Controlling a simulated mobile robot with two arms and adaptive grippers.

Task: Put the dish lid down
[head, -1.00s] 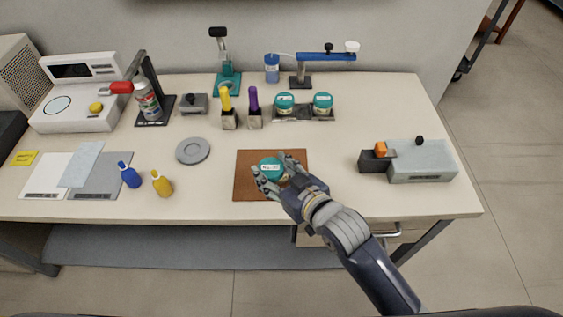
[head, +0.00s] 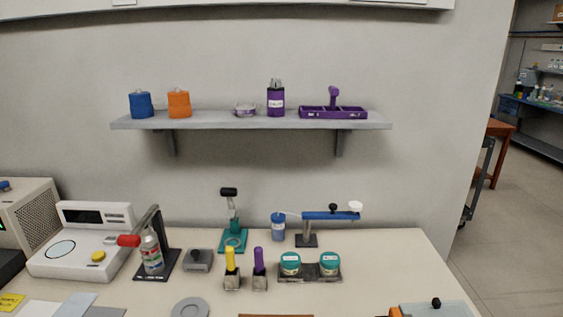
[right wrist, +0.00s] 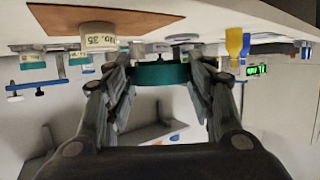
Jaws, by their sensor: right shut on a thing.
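My right gripper (right wrist: 160,78) is shut on the teal dish lid (right wrist: 162,74), its fingers on either side of the lid. The right wrist view appears upside down, with the table along its top. The open dish (right wrist: 100,38), labelled "NO. 35", stands on the brown mat (right wrist: 70,20), apart from the held lid. A grey round disc (head: 190,307) lies on the table at the bottom edge of the head view. It seems to show near the lid in the right wrist view (right wrist: 183,37). Neither gripper is in the head view.
Two teal-lidded dishes (head: 290,262) sit in a dark holder behind the mat. Yellow (head: 230,262) and purple (head: 259,262) handled tools stand left of them. A white scale-like device (head: 85,240) is at the left. A wall shelf (head: 250,121) holds several items.

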